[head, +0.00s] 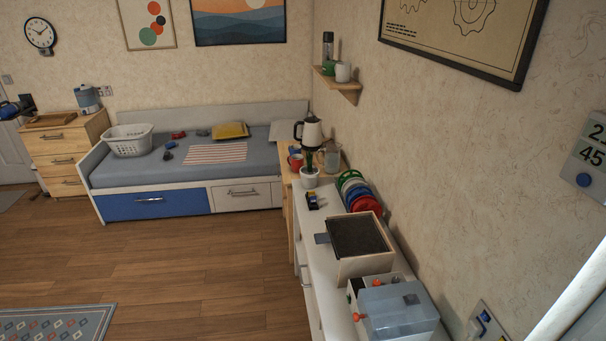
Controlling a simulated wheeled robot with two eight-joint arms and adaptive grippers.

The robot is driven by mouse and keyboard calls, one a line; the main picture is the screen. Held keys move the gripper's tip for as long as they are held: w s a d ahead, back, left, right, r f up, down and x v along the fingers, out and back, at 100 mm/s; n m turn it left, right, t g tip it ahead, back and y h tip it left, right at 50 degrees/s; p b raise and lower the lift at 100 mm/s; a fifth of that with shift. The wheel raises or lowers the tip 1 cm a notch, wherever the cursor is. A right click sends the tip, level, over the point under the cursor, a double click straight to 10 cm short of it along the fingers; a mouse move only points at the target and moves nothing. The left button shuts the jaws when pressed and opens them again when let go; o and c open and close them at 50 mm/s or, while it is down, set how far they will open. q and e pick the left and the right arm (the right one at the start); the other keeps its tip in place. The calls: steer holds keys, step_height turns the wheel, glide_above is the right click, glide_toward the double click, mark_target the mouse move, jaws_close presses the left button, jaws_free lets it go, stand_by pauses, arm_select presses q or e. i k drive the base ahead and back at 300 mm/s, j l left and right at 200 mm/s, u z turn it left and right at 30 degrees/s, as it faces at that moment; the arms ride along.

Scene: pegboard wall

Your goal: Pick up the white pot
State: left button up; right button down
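A small white pot (309,179) with a green plant stands upright at the far end of the white counter (318,252), near the wooden side table. A white kettle with a dark handle (310,130) shows just behind and above it. The plant partly overlaps the kettle's lower part. I cannot make out either of my grippers in the head view.
Beside the pot are a small dark and yellow item (312,201) and a rack of coloured plates (358,190). Nearer are a dark-topped box (362,268) and a clear-lidded container (398,311). A red mug (296,162) stands behind. The wooden floor (200,262) is open.

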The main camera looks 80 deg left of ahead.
mark_target(309, 173)
steer(key=u, duration=2.5)
steer(key=i+j+z, duration=0.1)
steer(key=j, duration=0.5)
steer(key=i+j+z, duration=0.25)
steer(key=j, duration=0.2)
steer(key=j+z, duration=0.2)
steer(key=j, duration=0.2)
steer(key=i+j+z, duration=0.25)
steer(key=j, duration=0.25)
steer(key=j+z, duration=0.25)
steer(key=j, duration=0.2)
steer(key=i+j+z, duration=0.45)
steer(key=i+j, duration=0.2)
steer(key=i, duration=0.3)
steer(key=i+j+z, duration=0.5)
steer(key=i+j, duration=0.3)
steer(key=j, duration=0.15)
